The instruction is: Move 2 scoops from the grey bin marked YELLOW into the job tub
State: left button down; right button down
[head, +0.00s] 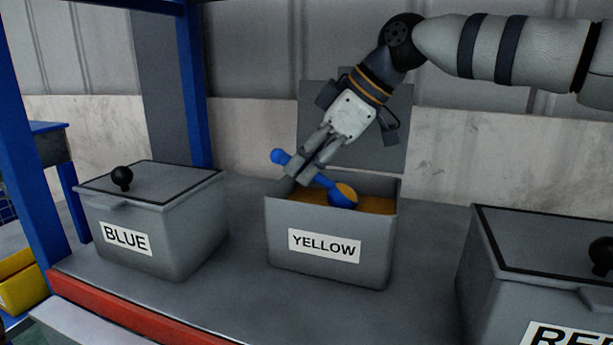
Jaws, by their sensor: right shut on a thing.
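The grey bin marked YELLOW (285,265) stands open in the middle of the shelf, with orange-yellow material (374,204) inside. My right gripper (303,172) is over the bin's left part, shut on the handle of a blue scoop (333,184). The scoop slants, its knobbed handle end up at the left and its bowl low at the right, at the bin's opening. Orange-yellow material shows in the bowl. I cannot tell whether the bowl touches the material below. My left gripper and the job tub are not in view.
A lidded grey bin marked BLUE (190,235) stands at left and a lidded bin marked RED, its label cut off, (500,290) at right. A grey panel (385,120) rises behind the YELLOW bin. A blue post (192,90) stands behind the BLUE bin. Bare shelf (425,250) separates the bins.

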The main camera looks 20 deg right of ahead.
jog(key=shift+r, duration=3.6)
